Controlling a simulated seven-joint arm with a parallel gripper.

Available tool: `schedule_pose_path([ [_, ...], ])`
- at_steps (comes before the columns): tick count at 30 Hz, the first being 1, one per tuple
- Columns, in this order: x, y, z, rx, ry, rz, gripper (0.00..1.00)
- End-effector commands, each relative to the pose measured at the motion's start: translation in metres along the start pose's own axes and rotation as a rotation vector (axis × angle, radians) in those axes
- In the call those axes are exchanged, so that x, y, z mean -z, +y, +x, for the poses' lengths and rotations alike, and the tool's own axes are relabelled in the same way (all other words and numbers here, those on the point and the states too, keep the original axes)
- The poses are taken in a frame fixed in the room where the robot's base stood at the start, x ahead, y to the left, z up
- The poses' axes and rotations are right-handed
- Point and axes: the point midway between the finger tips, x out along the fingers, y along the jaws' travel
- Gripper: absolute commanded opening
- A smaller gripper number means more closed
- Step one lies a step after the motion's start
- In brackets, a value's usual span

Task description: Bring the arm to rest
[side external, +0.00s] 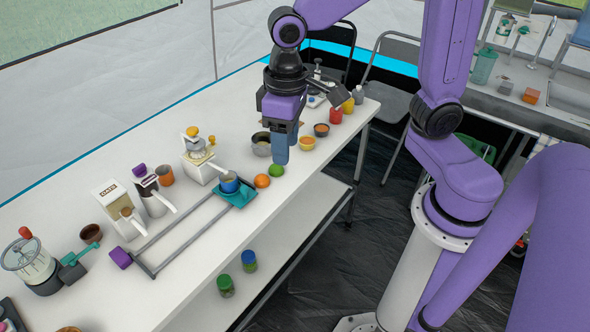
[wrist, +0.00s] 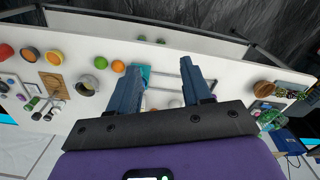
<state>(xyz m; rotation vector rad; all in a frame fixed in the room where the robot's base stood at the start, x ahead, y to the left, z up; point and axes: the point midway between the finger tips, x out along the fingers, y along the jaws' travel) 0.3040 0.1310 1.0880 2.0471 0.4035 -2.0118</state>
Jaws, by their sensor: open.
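My gripper (side external: 281,158) points down over the white table (side external: 205,243), above its middle part. In the wrist view its two blue fingers (wrist: 166,80) stand apart with nothing held between them. In the side view the fingers overlap, and they appear just behind a green fruit (side external: 276,170) and an orange fruit (side external: 262,181). How high the fingertips are above the table is hard to tell. My purple arm reaches in from the right.
A blue cup (side external: 229,183) on a teal piece, a grey frame (side external: 185,233) and dispensers (side external: 201,160) stand left of my gripper. A metal pot (side external: 261,144) and small bowls (side external: 307,143) stand near it. A blender (side external: 33,264) is at the far left. Chairs (side external: 388,88) stand behind.

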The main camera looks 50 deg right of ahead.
Motion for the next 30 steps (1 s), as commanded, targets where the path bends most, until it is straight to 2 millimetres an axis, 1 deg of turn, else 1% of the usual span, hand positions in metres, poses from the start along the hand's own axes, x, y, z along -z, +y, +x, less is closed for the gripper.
schedule_pose_path([
  [1,-0.021,0.0,-0.001,0.001,0.002,-0.085,0.49],
  [6,-0.085,0.006,0.002,0.001,0.003,-0.368,0.49],
  [9,-0.116,0.011,0.005,0.001,0.003,-0.514,0.49],
  [12,-0.139,0.017,0.009,0.001,0.002,-0.624,0.49],
  [15,-0.153,0.021,0.012,0.001,0.001,-0.694,0.49],
  [18,-0.159,0.022,0.013,0.001,0.002,-0.726,0.49],
  [30,-0.159,0.022,0.013,0.001,0.002,-0.728,0.49],
])
